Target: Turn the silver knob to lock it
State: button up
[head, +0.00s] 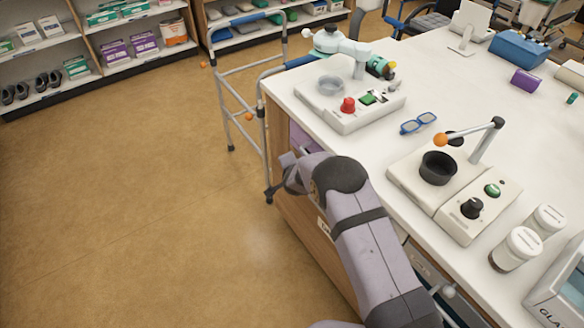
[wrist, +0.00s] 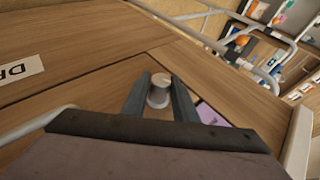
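The silver knob (wrist: 158,92) sticks out from a wooden cabinet front in the wrist view. It is a short pale cylinder. My gripper (wrist: 160,88) has one finger on each side of the knob, with narrow gaps seeming to show beside it. Whether either finger touches it is hard to tell. In the head view my gripper (head: 288,172) is at the cabinet's left end, below the white worktop (head: 335,150). The knob is hidden there behind my arm.
A walker (head: 240,90) stands close by at the cabinet's left end. A labelled drawer front (wrist: 60,70) and pale handle bars are near my gripper. A purple patch (wrist: 210,115) lies right of the fingers. Devices, blue glasses (head: 418,123) and jars (head: 515,250) stand on the worktop.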

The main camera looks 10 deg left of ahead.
jog(key=shift+o, duration=1.1)
jog(key=v, duration=0.7)
jog(key=shift+s+b, duration=0.15)
jog(key=shift+b, duration=0.2)
jog(key=shift+w+a+f+m+t+y+b, duration=0.25)
jog(key=shift+w+f+t+y+b, duration=0.25)
jog(key=shift+w+f+t+b, duration=0.35)
jog(key=shift+w+a+f+m+t+y+b, duration=0.25)
jog(key=shift+w+f+t+y+b, duration=0.35)
jog(key=shift+w, duration=0.35)
jog(key=shift+w+a+f+m+t+y+b, duration=0.15)
jog(key=shift+w+f+m+t+y+b, duration=0.2)
jog(key=shift+w+f+t+b, duration=0.5)
jog(key=shift+c, duration=0.5)
